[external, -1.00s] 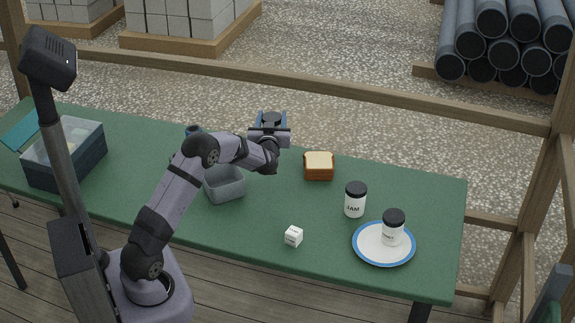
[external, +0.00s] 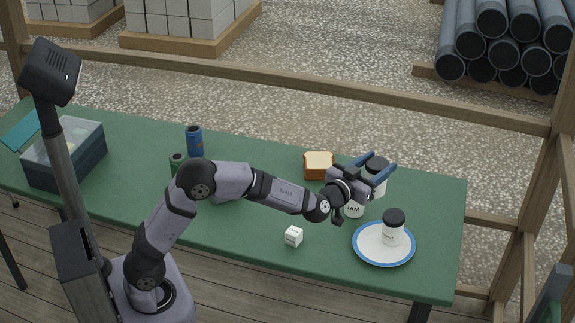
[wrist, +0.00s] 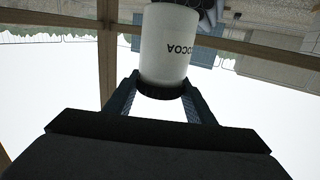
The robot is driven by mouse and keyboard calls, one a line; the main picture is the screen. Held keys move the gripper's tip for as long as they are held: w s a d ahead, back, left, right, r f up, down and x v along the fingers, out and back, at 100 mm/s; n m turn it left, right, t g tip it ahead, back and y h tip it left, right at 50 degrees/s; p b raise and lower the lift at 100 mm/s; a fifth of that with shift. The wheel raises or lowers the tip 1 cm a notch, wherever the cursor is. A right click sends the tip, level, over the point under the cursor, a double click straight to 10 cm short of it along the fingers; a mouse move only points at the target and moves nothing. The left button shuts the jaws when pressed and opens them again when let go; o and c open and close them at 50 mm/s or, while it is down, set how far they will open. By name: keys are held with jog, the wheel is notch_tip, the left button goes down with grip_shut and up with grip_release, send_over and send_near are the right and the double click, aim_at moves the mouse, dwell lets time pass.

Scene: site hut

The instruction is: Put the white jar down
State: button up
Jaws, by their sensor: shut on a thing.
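My gripper (external: 377,164) is shut on a white jar (external: 379,188) with a black lid, out over the right part of the green table. In the wrist view the jar (wrist: 168,42) reads COCOA and appears upside down, its dark lid end between the blue fingers (wrist: 160,88). The jar is just behind the JAM jar (external: 354,211), which my wrist partly hides. I cannot tell whether the held jar's base touches the table. Another white jar (external: 392,236) with a black lid stands on a blue-rimmed plate (external: 372,257).
Bread (external: 318,166) lies left of my gripper. A small white box (external: 293,236) sits nearer the front. A blue can (external: 194,140), a green can (external: 178,162) and a dark crate (external: 65,165) are to the left. The green table (external: 430,190) is clear near its right end.

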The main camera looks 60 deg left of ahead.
jog(key=s+d+f+m+h, duration=0.1)
jog(key=d+f, duration=0.1)
jog(key=f, duration=0.5)
jog(key=s+d+f+h, duration=0.1)
jog(key=s+d+f, duration=0.1)
jog(key=f, duration=0.6)
jog(key=shift+s+d+m+t+h, duration=0.15)
jog(key=shift+d+m+t+h, duration=0.15)
jog(key=shift+m, duration=0.1)
jog(key=shift+a, duration=0.1)
jog(key=shift+f+b, duration=0.35)
jog(key=shift+f, duration=0.1)
jog(key=shift+f, duration=0.15)
jog(key=o, duration=1.7)
